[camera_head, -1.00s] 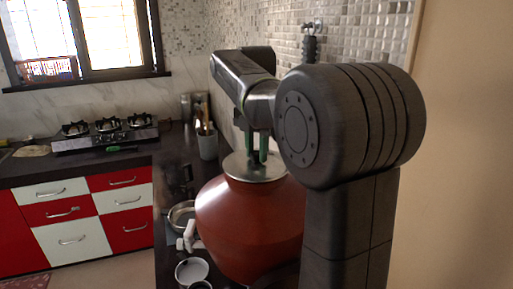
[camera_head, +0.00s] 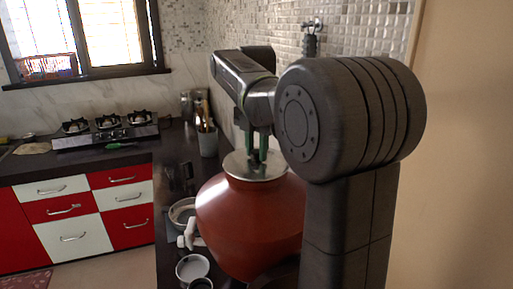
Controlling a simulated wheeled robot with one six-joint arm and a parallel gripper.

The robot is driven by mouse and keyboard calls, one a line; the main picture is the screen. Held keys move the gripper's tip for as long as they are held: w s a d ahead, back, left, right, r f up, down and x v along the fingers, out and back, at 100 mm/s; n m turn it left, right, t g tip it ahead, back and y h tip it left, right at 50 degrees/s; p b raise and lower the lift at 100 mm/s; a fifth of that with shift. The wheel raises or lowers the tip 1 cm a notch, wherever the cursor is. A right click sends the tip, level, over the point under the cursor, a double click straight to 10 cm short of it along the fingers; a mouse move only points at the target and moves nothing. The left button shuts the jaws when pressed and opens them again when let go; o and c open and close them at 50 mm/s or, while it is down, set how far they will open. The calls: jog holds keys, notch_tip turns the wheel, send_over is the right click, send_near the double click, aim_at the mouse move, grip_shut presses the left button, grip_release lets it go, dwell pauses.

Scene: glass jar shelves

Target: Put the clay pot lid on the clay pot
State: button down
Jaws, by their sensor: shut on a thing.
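The clay pot (camera_head: 240,222) is a large reddish-brown round pot standing on the dark counter at the lower middle. The clay pot lid (camera_head: 240,168) is a flat silvery disc at the pot's mouth. It looks level and seems to sit on or just at the rim; I cannot tell whether a thin gap remains. My gripper (camera_head: 257,153) points down from above, its green-edged fingers shut on the middle of the lid. My arm hides the right side of the pot and the lid's knob is not clearly visible.
A metal bowl (camera_head: 181,212), a white bottle (camera_head: 187,236) and a small round container (camera_head: 192,268) crowd the counter left of the pot. A utensil holder (camera_head: 208,141) stands behind. A gas stove (camera_head: 108,131) is on the far counter. The tiled wall is close at right.

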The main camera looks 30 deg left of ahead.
jog(key=shift+f, duration=0.55)
jog(key=c, duration=1)
grip_release()
jog(key=shift+r, duration=0.15)
jog(key=shift+r+p, duration=0.4)
jog(key=shift+r, duration=3.5)
